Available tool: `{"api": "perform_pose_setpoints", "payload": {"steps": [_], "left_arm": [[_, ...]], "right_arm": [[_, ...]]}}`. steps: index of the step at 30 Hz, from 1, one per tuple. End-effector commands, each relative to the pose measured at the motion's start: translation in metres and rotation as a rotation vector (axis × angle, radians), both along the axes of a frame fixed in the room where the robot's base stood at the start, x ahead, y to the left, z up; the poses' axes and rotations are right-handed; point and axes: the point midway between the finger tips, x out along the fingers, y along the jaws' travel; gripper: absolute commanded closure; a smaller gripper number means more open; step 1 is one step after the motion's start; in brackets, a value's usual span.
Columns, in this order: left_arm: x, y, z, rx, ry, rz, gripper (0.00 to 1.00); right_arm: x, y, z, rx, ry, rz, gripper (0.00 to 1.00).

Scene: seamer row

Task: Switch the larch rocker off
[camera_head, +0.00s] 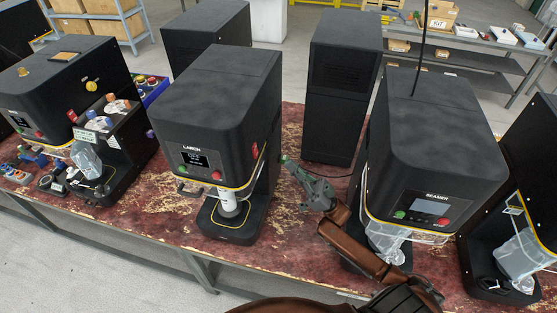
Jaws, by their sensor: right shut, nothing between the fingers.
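The larch seamer (215,105) is the black machine in the middle, with the label LARCH above its small lit display (195,158). Its red rocker (255,150) is on the right side wall, near the front edge; it is too small to tell which way it is pressed. My right gripper (285,160) is shut and empty. It is to the right of the larch machine, level with its side wall in the picture and apart from the rocker. My left gripper is out of view.
The machine labelled SEAMER (435,140) stands close to the right of my right arm. A tall black cabinet (342,90) stands behind the gripper. Another black machine (65,85) is at left. Worn red tabletop (290,215) is bare between the larch machine and my arm.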

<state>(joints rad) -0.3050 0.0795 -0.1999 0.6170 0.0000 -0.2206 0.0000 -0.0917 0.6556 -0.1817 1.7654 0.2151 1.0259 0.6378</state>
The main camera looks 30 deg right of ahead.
Motion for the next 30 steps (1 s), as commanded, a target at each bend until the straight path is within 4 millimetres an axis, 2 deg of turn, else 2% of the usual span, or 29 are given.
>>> {"api": "perform_pose_setpoints", "payload": {"steps": [1,8,30], "left_arm": [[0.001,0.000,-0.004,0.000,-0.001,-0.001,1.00],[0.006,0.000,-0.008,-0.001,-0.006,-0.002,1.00],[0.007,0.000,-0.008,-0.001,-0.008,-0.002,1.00]], "right_arm": [[-0.005,-0.006,-0.009,-0.002,0.004,-0.001,1.00],[-0.020,-0.019,-0.022,0.000,0.000,-0.001,1.00],[-0.022,-0.021,-0.023,0.000,-0.001,-0.001,1.00]]}}
